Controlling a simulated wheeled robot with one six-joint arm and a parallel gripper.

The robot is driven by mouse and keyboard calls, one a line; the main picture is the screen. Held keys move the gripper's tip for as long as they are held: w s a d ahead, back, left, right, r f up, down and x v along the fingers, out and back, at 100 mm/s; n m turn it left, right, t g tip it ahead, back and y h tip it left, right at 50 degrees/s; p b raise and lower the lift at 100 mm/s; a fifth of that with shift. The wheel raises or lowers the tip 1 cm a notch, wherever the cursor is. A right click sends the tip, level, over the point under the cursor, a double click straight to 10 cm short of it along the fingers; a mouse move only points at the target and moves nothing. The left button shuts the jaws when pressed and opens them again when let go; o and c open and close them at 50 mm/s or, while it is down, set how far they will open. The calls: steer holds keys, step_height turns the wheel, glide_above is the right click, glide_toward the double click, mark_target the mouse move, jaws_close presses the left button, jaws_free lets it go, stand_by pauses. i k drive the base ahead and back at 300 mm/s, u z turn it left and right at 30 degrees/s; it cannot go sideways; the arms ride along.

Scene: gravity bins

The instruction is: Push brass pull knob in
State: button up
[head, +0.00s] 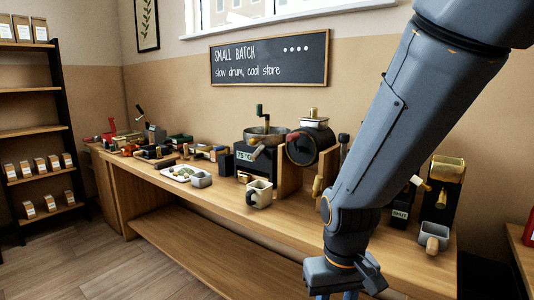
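A small brass knob (441,200) shows low on the front of a dark bin with a brass top (447,168), at the right end of the wooden bench. I cannot tell how far the knob stands out. A dark block with a label reading SHUT (400,214) stands just left of the bin. My gripper (336,295) points down in front of the bench, at the bottom of the view, to the left of and well apart from the knob. Its fingertips are cut off by the frame edge, so its opening does not show.
A drum roaster (307,146), a cream mug (259,193) and a tray (184,173) stand farther left on the bench (215,212). My arm hides part of the bench.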

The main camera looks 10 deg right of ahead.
mark_target(253, 141)
steer(key=u, duration=1.25)
steer(key=i, duration=1.95)
steer(key=z, duration=1.65)
